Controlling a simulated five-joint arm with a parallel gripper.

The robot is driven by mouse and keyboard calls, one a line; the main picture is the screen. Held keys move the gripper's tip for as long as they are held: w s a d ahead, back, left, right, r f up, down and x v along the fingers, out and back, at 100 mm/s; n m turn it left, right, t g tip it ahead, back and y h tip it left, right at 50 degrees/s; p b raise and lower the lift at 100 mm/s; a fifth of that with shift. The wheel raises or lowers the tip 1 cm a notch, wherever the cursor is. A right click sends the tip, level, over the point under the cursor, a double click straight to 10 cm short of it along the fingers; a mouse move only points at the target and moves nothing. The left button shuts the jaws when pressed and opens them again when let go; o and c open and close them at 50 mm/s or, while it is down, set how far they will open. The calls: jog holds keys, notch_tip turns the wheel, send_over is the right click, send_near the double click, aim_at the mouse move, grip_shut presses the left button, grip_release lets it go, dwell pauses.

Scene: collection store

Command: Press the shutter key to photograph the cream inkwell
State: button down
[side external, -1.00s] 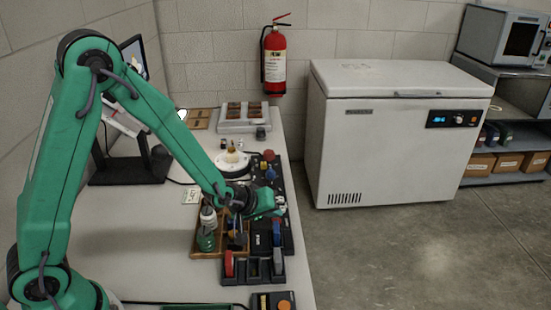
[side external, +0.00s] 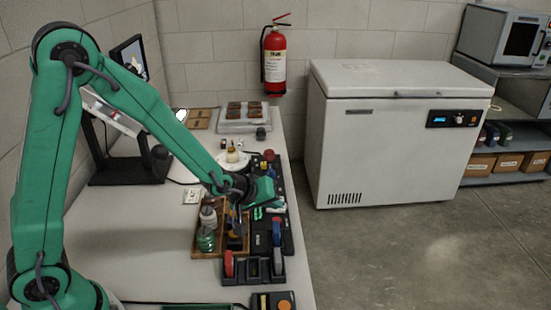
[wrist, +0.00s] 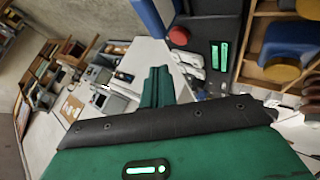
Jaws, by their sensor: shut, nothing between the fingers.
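My gripper (side external: 272,208) is over the dark panel at the right edge of the table, beside the wooden tray. It is shut and empty; its green fingers (wrist: 157,86) are together in the wrist view. A white round turntable (side external: 221,163) stands beyond my gripper. A small pale object with a yellowish part (side external: 232,153) is on it; I cannot tell if it is the cream inkwell. A dark box with an orange round button (side external: 284,304) is at the table's near edge. I cannot tell if that button is the shutter key.
A wooden tray (side external: 196,253) holds bottles, including a green one (side external: 205,240). A dark rack (side external: 250,280) with a red disc stands in front of it. A monitor (side external: 130,54) is at the back left.

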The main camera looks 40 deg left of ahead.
jog(key=shift+r, duration=1.3)
jog(key=s+a+r+m+g, duration=0.1)
jog(key=s+a+r+m, duration=0.1)
jog(key=s+r, duration=0.3)
jog(key=s+a+r+m+g+y, duration=0.1)
jog(key=s+a+r+m, duration=0.2)
jog(key=s, duration=0.8)
jog(key=s+a+r+m+g, duration=0.1)
jog(key=s+a+r+m, duration=0.2)
jog(key=s+r, duration=0.4)
jog(key=shift+s+y, duration=0.3)
jog(key=shift+s, duration=0.75)
jog(key=shift+r, duration=0.1)
